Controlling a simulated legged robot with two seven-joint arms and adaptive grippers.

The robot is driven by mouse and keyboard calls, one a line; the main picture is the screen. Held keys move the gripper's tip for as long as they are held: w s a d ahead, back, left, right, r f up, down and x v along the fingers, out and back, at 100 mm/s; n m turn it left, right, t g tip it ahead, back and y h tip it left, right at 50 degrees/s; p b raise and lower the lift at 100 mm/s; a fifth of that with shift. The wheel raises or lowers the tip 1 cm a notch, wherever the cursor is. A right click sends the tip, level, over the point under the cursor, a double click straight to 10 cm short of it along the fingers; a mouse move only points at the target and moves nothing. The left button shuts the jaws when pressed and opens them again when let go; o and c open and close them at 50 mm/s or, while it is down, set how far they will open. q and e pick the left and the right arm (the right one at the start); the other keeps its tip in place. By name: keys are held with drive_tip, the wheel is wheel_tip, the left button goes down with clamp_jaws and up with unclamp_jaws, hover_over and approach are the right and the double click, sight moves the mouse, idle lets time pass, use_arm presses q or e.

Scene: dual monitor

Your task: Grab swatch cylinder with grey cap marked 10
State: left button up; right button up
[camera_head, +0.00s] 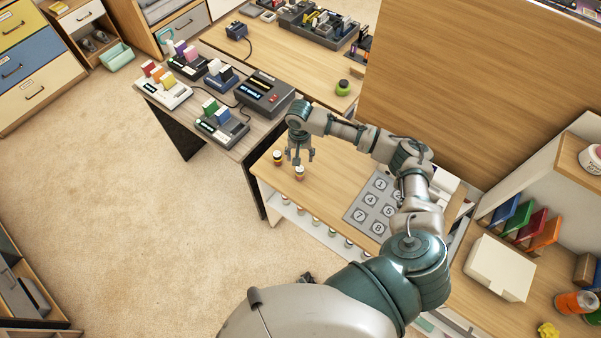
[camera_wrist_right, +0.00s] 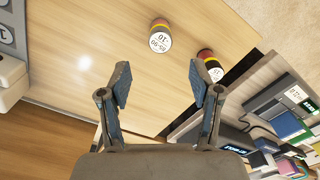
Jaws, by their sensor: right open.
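A swatch cylinder with a pale grey cap marked 10 (camera_wrist_right: 159,40) stands on the wooden table, its side banded in yellow, red and dark. It also shows in the head view (camera_head: 300,173) near the table's left end. A second banded cylinder (camera_wrist_right: 206,55) stands beside it, nearer the table edge; it also shows in the head view (camera_head: 278,158). My right gripper (camera_head: 301,158) is open and empty above the table, close to both cylinders. In the right wrist view its fingers (camera_wrist_right: 160,82) are spread, with the 10 cylinder beyond the gap between them. My left gripper is not in view.
A grey numbered mat (camera_head: 372,205) lies to the right on the same table. Several devices, including a dark grey one (camera_head: 264,92), stand on the neighbouring table. More cylinders (camera_head: 316,221) line a lower shelf. A tall wooden panel (camera_head: 470,80) stands behind.

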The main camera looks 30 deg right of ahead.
sight(298, 169)
drive_tip(key=f, duration=0.6)
drive_tip(key=shift+a+f+b, duration=0.15)
drive_tip(key=shift+a+b, duration=0.15)
drive_tip(key=f, duration=0.5)
drive_tip(key=shift+d+f+b, duration=0.1)
drive_tip(key=shift+d+b, duration=0.2)
drive_tip(key=shift+d, duration=0.1)
drive_tip(key=shift+f, duration=0.3)
drive_tip(key=shift+a+r, duration=0.1)
drive_tip(key=shift+a, duration=0.05)
drive_tip(key=shift+c, duration=0.4)
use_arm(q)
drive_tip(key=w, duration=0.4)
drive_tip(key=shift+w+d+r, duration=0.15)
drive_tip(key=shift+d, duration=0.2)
use_arm(e)
drive_tip(key=c, duration=1.1)
